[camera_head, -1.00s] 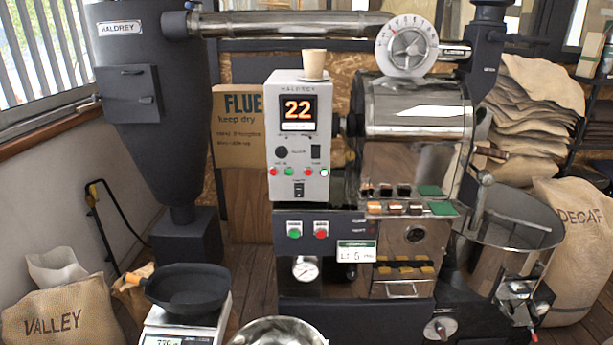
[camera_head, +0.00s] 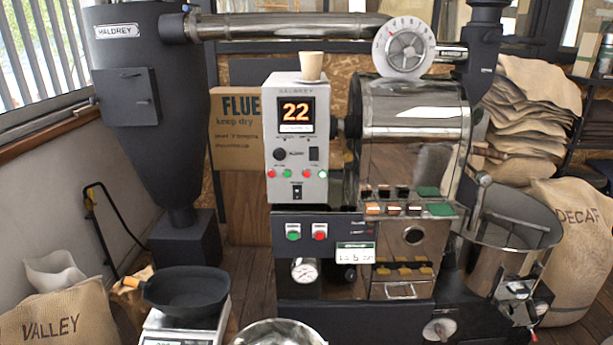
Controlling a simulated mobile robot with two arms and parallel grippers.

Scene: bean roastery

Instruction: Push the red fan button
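A large red button (camera_head: 320,231) sits on the dark lower panel of the roaster, right of a large green button (camera_head: 293,232). The grey control box (camera_head: 280,99) above shows 22 on its display (camera_head: 296,111). Its lower row has a small red button (camera_head: 271,174), a green one (camera_head: 287,173), another red one (camera_head: 307,173) and a pale green one (camera_head: 322,174). The labels are too small to read, so I cannot tell which red button is the fan's. Neither of my grippers is in view.
A cup (camera_head: 312,66) stands on the control box. A black pan (camera_head: 187,288) rests on a scale at the front left, beside a steel bowl (camera_head: 277,334). The cooling drum (camera_head: 515,230) is at the right. The space before the button panel looks clear.

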